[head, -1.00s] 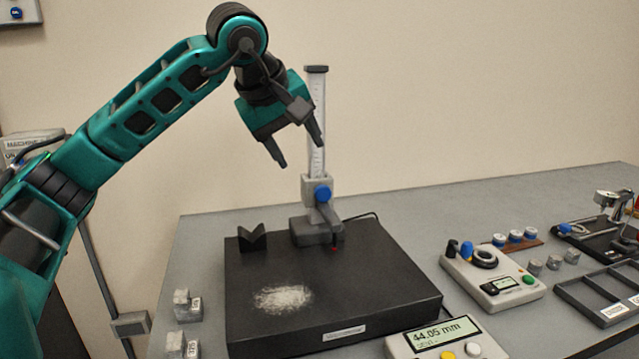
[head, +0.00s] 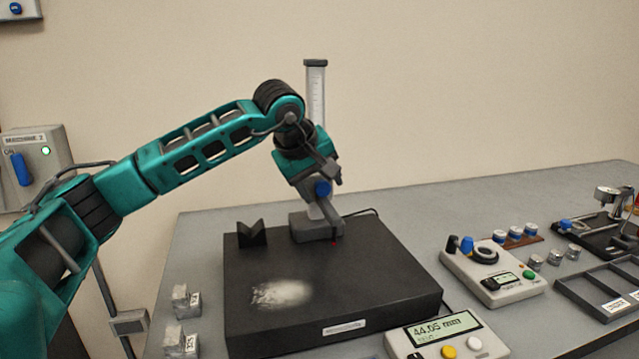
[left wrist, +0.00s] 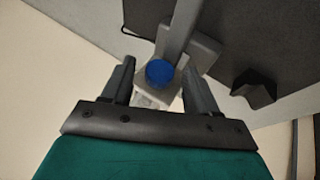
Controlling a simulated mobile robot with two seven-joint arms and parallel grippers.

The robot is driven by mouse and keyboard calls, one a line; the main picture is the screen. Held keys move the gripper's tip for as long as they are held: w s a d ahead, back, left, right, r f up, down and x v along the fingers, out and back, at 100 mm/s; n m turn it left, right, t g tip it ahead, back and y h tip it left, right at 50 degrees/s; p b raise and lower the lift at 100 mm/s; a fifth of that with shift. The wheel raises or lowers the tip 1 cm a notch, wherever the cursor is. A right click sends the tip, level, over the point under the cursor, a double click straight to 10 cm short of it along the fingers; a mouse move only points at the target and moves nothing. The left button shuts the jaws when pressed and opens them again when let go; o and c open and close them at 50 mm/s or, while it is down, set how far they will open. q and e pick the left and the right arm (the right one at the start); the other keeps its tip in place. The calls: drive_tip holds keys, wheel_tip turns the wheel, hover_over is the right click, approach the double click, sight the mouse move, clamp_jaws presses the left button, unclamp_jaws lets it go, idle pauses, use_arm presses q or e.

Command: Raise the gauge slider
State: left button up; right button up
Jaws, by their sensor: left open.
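The height gauge stands on the black surface plate (head: 370,285), its upright scaled column (head: 315,95) rising behind my arm. The gauge slider (left wrist: 150,88) carries a blue knob (head: 322,188), which also shows in the left wrist view (left wrist: 159,71). My left gripper (head: 325,197) is open and points down at the slider. In the left wrist view the slider and knob lie between the two spread fingers; I cannot tell whether they touch. In the head view my gripper partly hides the slider. The red probe tip (head: 333,243) hangs above the plate.
A black V-block (head: 252,235) stands at the plate's back left. A readout box (head: 445,335) showing 44.05 mm is at the front. Small metal blocks (head: 180,342) lie left of the plate. A control box (head: 495,275) and a tray (head: 600,290) stand at right.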

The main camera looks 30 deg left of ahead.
use_arm(q)
drive_tip(key=shift+c, duration=0.4)
clamp_jaws()
drive_tip(key=shift+r, duration=0.1)
